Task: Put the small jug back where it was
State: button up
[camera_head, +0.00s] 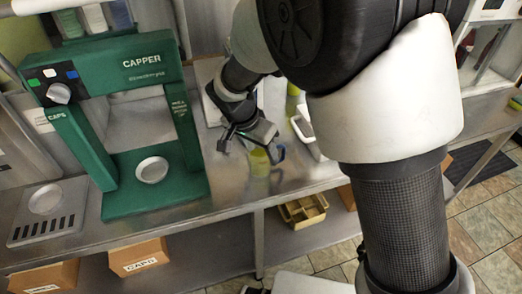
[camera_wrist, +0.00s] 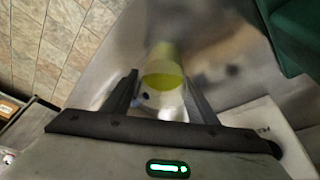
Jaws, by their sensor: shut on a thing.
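The small jug (camera_head: 259,163) holds yellow-green liquid and has a blue handle on its right side. It is at the steel counter, right of the green capper. My gripper (camera_head: 251,142) is above and around its upper part, shut on it. In the wrist view the jug (camera_wrist: 163,78) shows between the two fingers (camera_wrist: 163,100), with the yellow-green liquid in it. The fingers and wrist hide part of the jug. I cannot tell whether its base touches the counter (camera_head: 225,187).
The green capper (camera_head: 150,190) with a white dish stands to the left. A white handled container (camera_head: 308,138) and a yellow-green item (camera_head: 293,98) stand close by on the right. A yellowish crate (camera_head: 304,209) is on the lower shelf. Counter in front of the jug is bare.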

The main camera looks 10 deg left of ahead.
jog(key=shift+f, duration=0.15)
jog(key=o, duration=1.3)
